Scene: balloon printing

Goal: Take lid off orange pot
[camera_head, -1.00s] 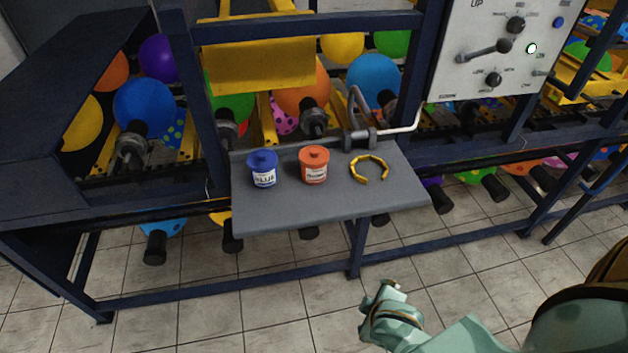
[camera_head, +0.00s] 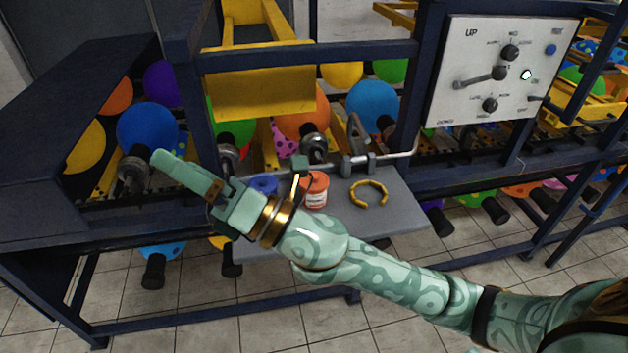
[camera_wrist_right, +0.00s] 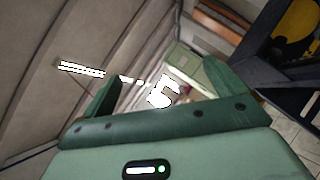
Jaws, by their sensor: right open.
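The orange pot (camera_head: 314,195) stands upright on the grey shelf (camera_head: 405,215), partly hidden by my right wrist in the head view. Its lid (camera_head: 316,180) appears to be on, though its top is partly covered. The blue pot (camera_head: 263,184) is left of it, mostly hidden behind my right arm. My right gripper (camera_head: 172,178) is to the left of both pots, pointing left in front of the machine's blue balloon. In the right wrist view its two fingers (camera_wrist_right: 160,92) are apart with nothing between them. My left gripper is not in view.
A yellow ring-shaped item (camera_head: 369,194) lies on the shelf right of the orange pot. A metal rod (camera_head: 395,155) runs along the back of the shelf. The machine's dark blue frame (camera_head: 305,55) rises behind, with a control panel (camera_head: 500,70) at right.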

